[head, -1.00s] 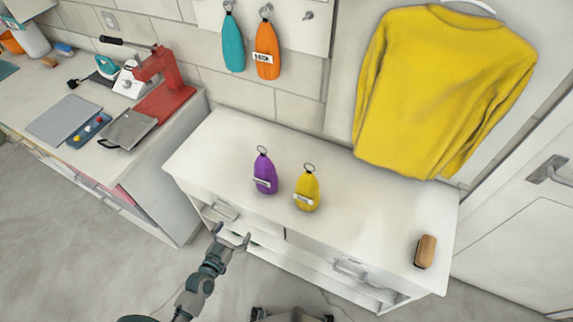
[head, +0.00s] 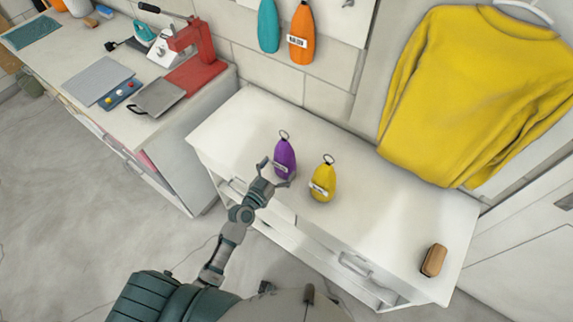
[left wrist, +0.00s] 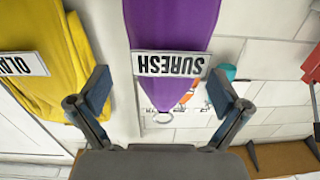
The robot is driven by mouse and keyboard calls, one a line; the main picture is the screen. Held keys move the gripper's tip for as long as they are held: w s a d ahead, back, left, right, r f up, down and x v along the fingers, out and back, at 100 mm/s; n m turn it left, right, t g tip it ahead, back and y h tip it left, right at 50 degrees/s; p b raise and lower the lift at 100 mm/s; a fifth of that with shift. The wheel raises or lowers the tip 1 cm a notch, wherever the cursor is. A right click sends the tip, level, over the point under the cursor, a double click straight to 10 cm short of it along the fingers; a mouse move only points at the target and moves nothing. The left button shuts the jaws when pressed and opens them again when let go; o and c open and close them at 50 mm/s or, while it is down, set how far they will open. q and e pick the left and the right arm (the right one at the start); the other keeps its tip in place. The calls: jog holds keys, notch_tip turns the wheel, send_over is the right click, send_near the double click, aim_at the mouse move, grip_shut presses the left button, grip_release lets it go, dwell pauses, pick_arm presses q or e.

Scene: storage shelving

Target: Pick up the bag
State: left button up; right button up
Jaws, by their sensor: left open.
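A purple bag (head: 285,157) with a ring on top and a white name label stands upright on the white cabinet top (head: 400,215). A yellow bag (head: 322,181) of the same kind stands just right of it. My left gripper (head: 278,172) is open at the purple bag's front. In the upside-down left wrist view, the purple bag (left wrist: 170,25), labelled SURESH, lies between the spread fingers (left wrist: 158,88). I cannot tell whether they touch it. The yellow bag's label (left wrist: 25,65) is cut off there. My right gripper is out of view.
A teal bag (head: 268,27) and an orange bag (head: 302,35) hang on the wall behind. A yellow sweater (head: 470,95) hangs at right. A brown brush-like block (head: 433,261) lies on the cabinet's right end. A counter (head: 60,60) with a red press (head: 195,60) stands left.

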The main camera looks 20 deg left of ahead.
aim_at(279, 164)
pick_arm(q)
jog(key=w, duration=0.4)
jog(key=shift+d+r, duration=0.15)
jog(key=shift+w+f, duration=0.2)
jog(key=shift+w, duration=0.25)
jog(key=shift+s+d+r, duration=0.1)
jog(key=c, duration=0.4)
jog(key=shift+d, duration=0.25)
jog(key=c, duration=1.1)
jog(key=shift+a, duration=0.15)
jog(key=shift+c, duration=0.2)
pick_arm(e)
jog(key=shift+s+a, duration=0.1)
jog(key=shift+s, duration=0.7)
